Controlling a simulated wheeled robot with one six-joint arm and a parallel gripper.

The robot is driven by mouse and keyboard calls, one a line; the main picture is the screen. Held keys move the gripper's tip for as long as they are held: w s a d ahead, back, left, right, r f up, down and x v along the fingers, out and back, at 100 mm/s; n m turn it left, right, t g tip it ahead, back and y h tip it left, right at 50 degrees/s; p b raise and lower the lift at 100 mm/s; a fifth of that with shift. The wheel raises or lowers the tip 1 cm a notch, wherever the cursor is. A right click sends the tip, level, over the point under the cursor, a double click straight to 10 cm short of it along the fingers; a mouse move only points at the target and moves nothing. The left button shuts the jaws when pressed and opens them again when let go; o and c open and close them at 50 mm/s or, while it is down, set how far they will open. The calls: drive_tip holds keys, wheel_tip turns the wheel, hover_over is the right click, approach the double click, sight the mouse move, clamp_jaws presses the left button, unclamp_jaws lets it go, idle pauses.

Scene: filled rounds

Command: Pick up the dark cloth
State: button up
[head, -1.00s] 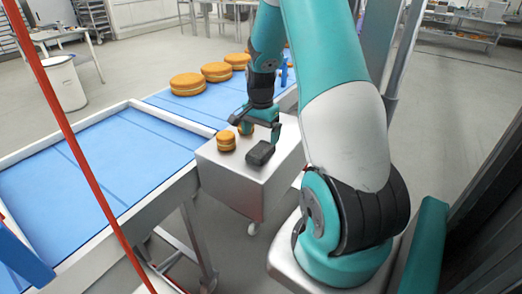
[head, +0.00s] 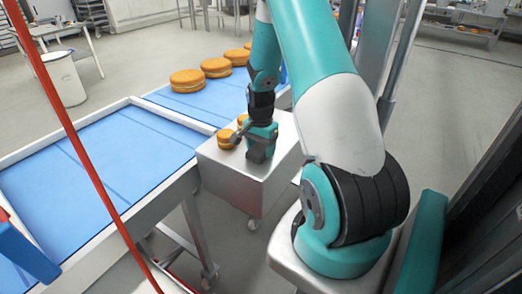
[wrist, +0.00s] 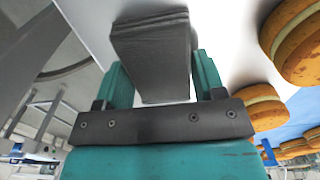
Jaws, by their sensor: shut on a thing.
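The dark cloth (wrist: 152,52) is a dark grey folded block in the wrist view, with stacked layers at its far edge. My gripper (wrist: 160,76) has one teal finger on each side of it and is shut on it. In the head view my gripper (head: 261,146) points down over the steel cart top (head: 235,170), and the cloth is mostly hidden behind it. I cannot tell whether the cloth still touches the cart top.
Two filled rounds stand on the cart close left of my gripper; the front one (head: 225,139) is nearest. Larger filled rounds (head: 187,81) lie on the blue belt (head: 95,165) behind. A red hose (head: 85,160) crosses the left foreground. A white bin (head: 65,78) stands far left.

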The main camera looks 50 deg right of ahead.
sight(261, 147)
wheel_tip(261, 147, up, 20)
drive_tip(key=b, duration=0.3)
idle(0.3)
